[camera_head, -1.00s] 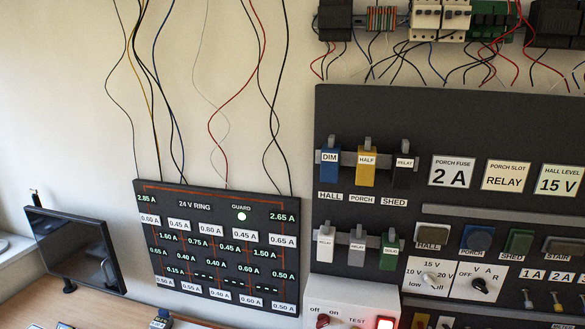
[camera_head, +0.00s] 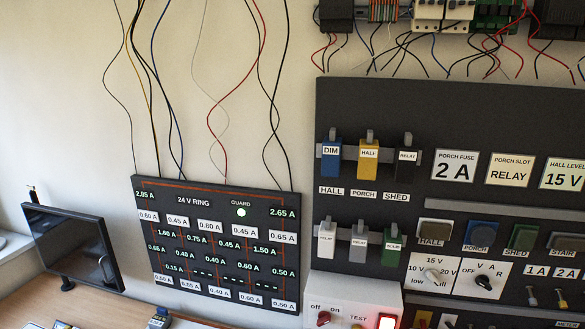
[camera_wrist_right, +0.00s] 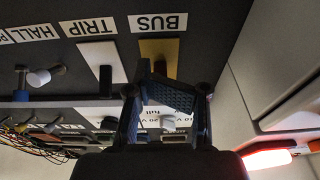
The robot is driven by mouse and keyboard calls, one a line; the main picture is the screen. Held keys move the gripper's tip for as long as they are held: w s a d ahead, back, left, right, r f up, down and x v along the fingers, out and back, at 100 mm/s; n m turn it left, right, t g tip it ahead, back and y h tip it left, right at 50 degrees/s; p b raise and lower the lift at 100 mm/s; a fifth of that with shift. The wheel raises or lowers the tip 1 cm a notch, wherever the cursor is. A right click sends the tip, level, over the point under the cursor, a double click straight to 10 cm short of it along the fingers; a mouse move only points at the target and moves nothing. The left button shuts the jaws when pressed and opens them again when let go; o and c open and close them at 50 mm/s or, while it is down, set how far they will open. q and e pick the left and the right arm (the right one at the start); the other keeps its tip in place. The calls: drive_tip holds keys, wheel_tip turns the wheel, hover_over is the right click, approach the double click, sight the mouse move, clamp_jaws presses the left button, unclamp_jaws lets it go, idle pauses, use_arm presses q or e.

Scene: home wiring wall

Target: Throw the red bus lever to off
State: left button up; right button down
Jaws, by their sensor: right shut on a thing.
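In the right wrist view, which is upside down, a BUS label (camera_wrist_right: 160,22) stands by a brass-yellow plate (camera_wrist_right: 158,48) on the dark panel. My right gripper (camera_wrist_right: 172,92) is at this plate, with its dark ribbed finger pads in front of it. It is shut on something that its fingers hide. Neither gripper is in the head view.
A TRIP label (camera_wrist_right: 88,26) and white plate (camera_wrist_right: 100,58) are beside the BUS plate. A white box (camera_head: 345,294) with a red off/on knob (camera_head: 323,318) and a lit red button (camera_head: 387,322) sits low. The ring display (camera_head: 218,250) hangs left.

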idle(0.4)
drive_tip(key=shift+w+f+b, duration=0.15)
drive_tip(key=shift+f+b, duration=0.15)
drive_tip(key=shift+f, duration=0.1)
drive_tip(key=shift+w+f, duration=0.15)
drive_tip(key=shift+f, duration=0.2)
drive_tip(key=shift+r, duration=0.1)
drive_tip(key=shift+s+r+p, duration=0.2)
drive_tip(key=shift+r+p, duration=0.45)
drive_tip(key=p+v, duration=0.2)
drive_tip(key=v, duration=0.5)
drive_tip(key=shift+f+p, duration=0.15)
drive_tip(key=shift+p, duration=0.15)
